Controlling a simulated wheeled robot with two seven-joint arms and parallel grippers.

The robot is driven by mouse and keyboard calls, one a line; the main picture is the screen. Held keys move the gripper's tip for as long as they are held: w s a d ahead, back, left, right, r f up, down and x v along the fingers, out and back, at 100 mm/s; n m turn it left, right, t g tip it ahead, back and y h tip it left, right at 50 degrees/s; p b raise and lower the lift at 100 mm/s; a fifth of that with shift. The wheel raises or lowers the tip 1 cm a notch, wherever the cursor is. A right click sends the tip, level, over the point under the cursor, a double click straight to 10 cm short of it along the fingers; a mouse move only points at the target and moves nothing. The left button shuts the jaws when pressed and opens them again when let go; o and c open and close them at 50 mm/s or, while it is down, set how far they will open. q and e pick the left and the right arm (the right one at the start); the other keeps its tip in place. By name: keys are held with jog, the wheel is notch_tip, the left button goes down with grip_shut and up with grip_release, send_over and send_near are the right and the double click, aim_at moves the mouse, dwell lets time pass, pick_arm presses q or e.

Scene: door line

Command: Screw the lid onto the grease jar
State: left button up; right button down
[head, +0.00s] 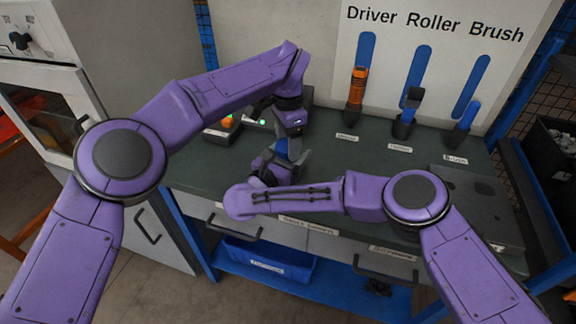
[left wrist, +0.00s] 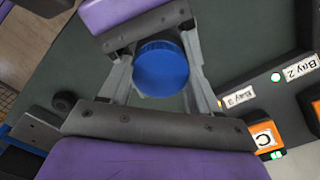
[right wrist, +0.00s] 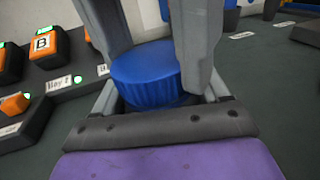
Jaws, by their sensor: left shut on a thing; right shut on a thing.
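The blue ribbed lid (head: 281,147) is above the green bench top, at the meeting point of my two grippers. In the left wrist view the round lid (left wrist: 162,62) lies between my left gripper's fingers. My left gripper (head: 289,140) comes down from above and is shut on it. In the right wrist view the fingers of my left gripper stand on both sides of the lid (right wrist: 147,75). My right gripper (head: 272,160) reaches in low from the side and is shut just under the lid. The grease jar is hidden beneath the lid and between the fingers; its thread cannot be seen.
Charging bays with orange lettered blocks (right wrist: 43,45) and green lights stand on the bench close by. Holders with an orange driver (head: 358,82), a roller (head: 412,98) and a blue brush (head: 469,113) line the back. A blue bin (head: 262,262) sits below.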

pick_arm(q)
jog(key=m, duration=0.2)
jog(key=shift+m, duration=0.4)
jog(key=o, duration=1.1)
jog(key=shift+c, duration=0.2)
jog(key=shift+o, duration=0.6)
jog(key=shift+s, duration=0.1)
jog(key=shift+d, duration=0.1)
jog(key=shift+r, duration=2.25)
